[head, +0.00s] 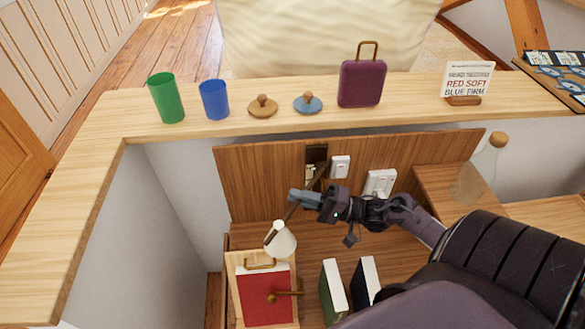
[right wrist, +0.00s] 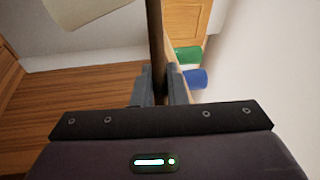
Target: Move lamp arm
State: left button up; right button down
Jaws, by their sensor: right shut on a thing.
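The lamp has a cream shade (head: 281,240), which hangs over a small wooden cabinet with a red front. Its thin brown lamp arm (head: 291,211) runs from the shade up to a dark wall mount (head: 316,155) on the wood panel. My right gripper (head: 298,197) is shut on the lamp arm, between the shade and the mount. In the right wrist view the arm (right wrist: 155,38) stands between the two fingers (right wrist: 159,82), and part of the shade (right wrist: 88,10) shows at the top left. My left gripper is not in view.
A shelf (head: 225,128) above holds a green cup (head: 166,99), blue cup (head: 214,100), two lids, a purple case (head: 361,83) and a text sign (head: 467,80). White switches (head: 340,167) sit beside the mount. Books (head: 333,290) stand below; a glass bottle (head: 482,165) is at right.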

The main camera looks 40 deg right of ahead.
jog(key=shift+s+d+r+n+g+y+b, duration=0.1)
jog(key=shift+s+d+n+g+y+b, duration=0.25)
jog(key=shift+s+n+g+y, duration=0.5)
jog(key=shift+w+g+y, duration=0.1)
jog(key=shift+g+y, duration=0.15)
jog(key=shift+y, duration=0.1)
jog(key=c, duration=1.5)
grip_release()
jog(key=shift+o, duration=0.2)
jog(key=shift+d, duration=0.1)
jog(key=b+v, duration=0.2)
jog(key=v, duration=0.5)
jog(key=shift+s+d, duration=0.25)
jog(key=shift+s, duration=0.05)
